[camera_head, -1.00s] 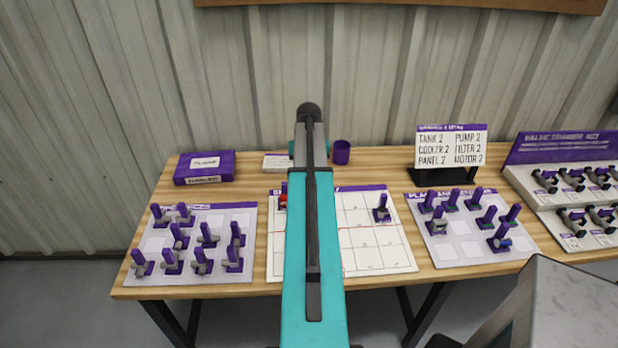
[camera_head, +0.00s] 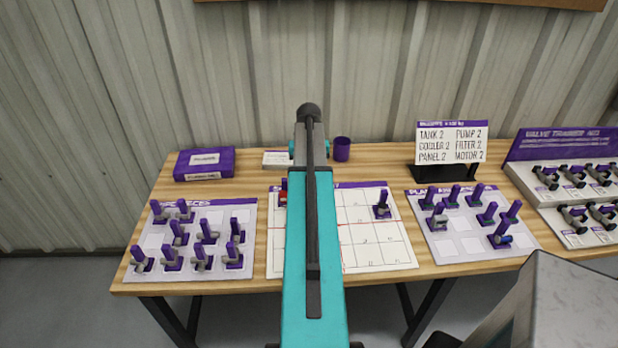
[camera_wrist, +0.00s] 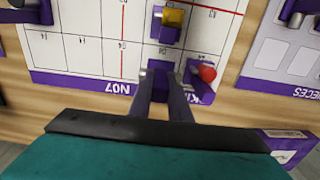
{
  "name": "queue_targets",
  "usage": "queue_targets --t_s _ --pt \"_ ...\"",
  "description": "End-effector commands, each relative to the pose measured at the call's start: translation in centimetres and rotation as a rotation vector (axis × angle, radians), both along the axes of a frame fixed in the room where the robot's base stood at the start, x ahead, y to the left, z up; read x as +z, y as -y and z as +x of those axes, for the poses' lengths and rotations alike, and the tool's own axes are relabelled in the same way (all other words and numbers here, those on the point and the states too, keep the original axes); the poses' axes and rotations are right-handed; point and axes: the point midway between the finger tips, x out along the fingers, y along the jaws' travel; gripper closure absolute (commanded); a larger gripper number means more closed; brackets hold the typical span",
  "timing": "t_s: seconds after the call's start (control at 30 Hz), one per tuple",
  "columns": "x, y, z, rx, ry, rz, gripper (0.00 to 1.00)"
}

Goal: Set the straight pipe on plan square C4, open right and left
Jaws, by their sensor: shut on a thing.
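My gripper (camera_wrist: 162,85) is shut on the straight pipe (camera_wrist: 160,68), seen in the wrist view as a purple block with a pale end showing at its left. It is over the header-side edge of the white plan board (camera_wrist: 80,55), and I cannot tell whether it touches the board. The board also shows in the head view (camera_head: 375,235), partly behind my arm. My gripper and the held pipe are hidden there. I cannot read which square is C4.
A red-topped purple piece (camera_wrist: 206,73) stands close beside the held pipe, and a yellow-topped piece (camera_wrist: 172,18) is beyond it. Another piece (camera_head: 382,207) stands at the board's right. Piece trays flank the board at left (camera_head: 150,240) and right (camera_head: 475,246).

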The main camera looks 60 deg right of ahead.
Motion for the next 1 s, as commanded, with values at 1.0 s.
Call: queue_targets --t_s 1.0 --pt "-2.7 0.0 0.0 -0.001 0.000 0.000 1.00"
